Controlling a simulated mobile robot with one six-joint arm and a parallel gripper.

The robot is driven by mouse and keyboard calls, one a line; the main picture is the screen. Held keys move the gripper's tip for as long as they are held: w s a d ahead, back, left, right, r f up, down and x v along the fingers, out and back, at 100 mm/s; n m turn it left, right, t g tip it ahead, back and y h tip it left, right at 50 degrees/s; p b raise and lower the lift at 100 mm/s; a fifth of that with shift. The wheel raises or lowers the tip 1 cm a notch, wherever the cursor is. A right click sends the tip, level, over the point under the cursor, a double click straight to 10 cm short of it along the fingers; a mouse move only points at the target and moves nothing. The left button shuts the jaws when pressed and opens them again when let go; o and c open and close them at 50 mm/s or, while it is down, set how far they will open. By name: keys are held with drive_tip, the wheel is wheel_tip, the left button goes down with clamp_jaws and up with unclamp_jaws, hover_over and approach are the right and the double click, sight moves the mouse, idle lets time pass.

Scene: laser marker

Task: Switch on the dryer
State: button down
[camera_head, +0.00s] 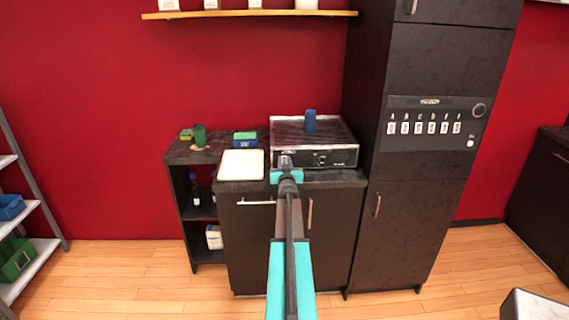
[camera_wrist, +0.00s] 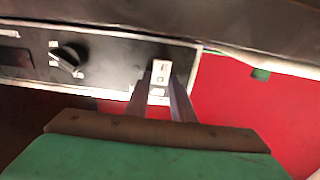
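A dark box-shaped device (camera_head: 340,157), apparently the dryer, sits on the dark counter in the head view. In the wrist view its front panel (camera_wrist: 110,68) shows a black rotary knob (camera_wrist: 68,58) and a small white switch (camera_wrist: 160,72) near the panel's right end. My gripper (camera_head: 286,160) is in front of the left part of the device in the head view. In the wrist view my gripper's (camera_wrist: 163,88) two fingers stand apart with the switch visible between their tips. The gripper holds nothing. I cannot tell whether the fingers touch the panel.
A blue cup (camera_head: 310,121) stands on top of the device. A white tray-like item (camera_head: 241,163) and a green-blue box (camera_head: 245,138) lie to its left. A tall dark cabinet (camera_head: 410,215) with a panel of lettered switches (camera_head: 432,122) rises close on the right. The floor in front is clear.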

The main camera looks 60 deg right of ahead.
drive_tip(key=b, duration=0.3)
drive_tip(key=shift+f, duration=0.2)
drive_tip(key=h+b, duration=0.1)
drive_tip(key=b, duration=0.6)
drive_tip(key=t+h+b, duration=0.1)
drive_tip(key=h+b, duration=0.1)
drive_tip(key=b, duration=0.5)
drive_tip(key=shift+s+f+t, duration=0.15)
drive_tip(key=shift+f+t, duration=0.15)
drive_tip(key=shift+r+b, duration=0.1)
drive_tip(key=shift+b, duration=0.55)
drive_tip(key=c, duration=1.5)
unclamp_jaws()
drive_tip(key=shift+t, duration=0.3)
drive_tip(key=shift+a, duration=0.2)
drive_tip(key=shift+v, duration=0.85)
drive_tip(key=shift+b+v, duration=0.6)
drive_tip(key=shift+v, duration=5.35)
